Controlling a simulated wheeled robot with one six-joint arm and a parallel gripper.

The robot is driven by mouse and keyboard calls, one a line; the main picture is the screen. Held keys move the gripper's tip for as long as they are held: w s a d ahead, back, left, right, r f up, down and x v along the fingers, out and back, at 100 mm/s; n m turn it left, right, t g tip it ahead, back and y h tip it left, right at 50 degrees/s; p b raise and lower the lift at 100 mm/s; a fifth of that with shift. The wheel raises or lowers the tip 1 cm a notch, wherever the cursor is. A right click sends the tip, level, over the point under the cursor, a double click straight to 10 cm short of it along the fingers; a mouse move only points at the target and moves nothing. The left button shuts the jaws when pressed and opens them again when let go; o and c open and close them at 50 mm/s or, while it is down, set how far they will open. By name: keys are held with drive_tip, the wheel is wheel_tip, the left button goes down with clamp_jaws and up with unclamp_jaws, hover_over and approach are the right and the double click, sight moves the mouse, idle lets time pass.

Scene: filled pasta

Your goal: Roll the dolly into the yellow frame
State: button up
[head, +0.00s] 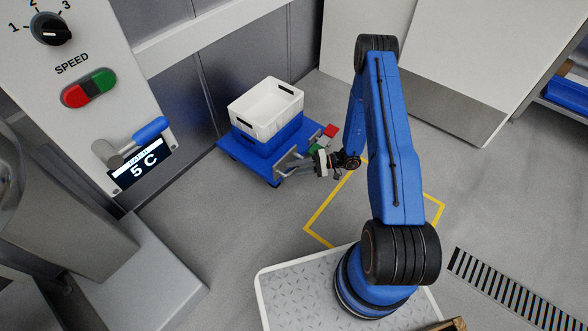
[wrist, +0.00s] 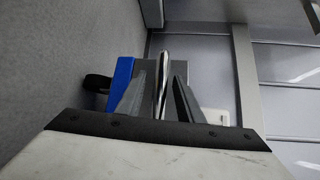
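The blue dolly (head: 236,152) stands on the floor by the grey wall panels, carrying a blue crate with a white crate (head: 262,108) on top. It is outside the yellow frame (head: 328,205), which is marked on the floor to its lower right and partly hidden by my arm. A metal handle bar (head: 291,165) is on the dolly's near right side. My gripper (head: 308,168) is at this bar. In the wrist view, the bar (wrist: 162,85) stands between the two grey fingers of my gripper (wrist: 161,90), with narrow gaps on both sides.
A control panel (head: 88,88) with a speed knob, red and green buttons and a blue-handled lever stands at left. Small red (head: 331,131) and green items lie near the dolly's right end. A floor grate (head: 505,290) is at lower right. Floor inside the frame looks clear where visible.

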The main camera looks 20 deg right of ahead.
drive_tip(key=shift+a, duration=0.1)
clamp_jaws()
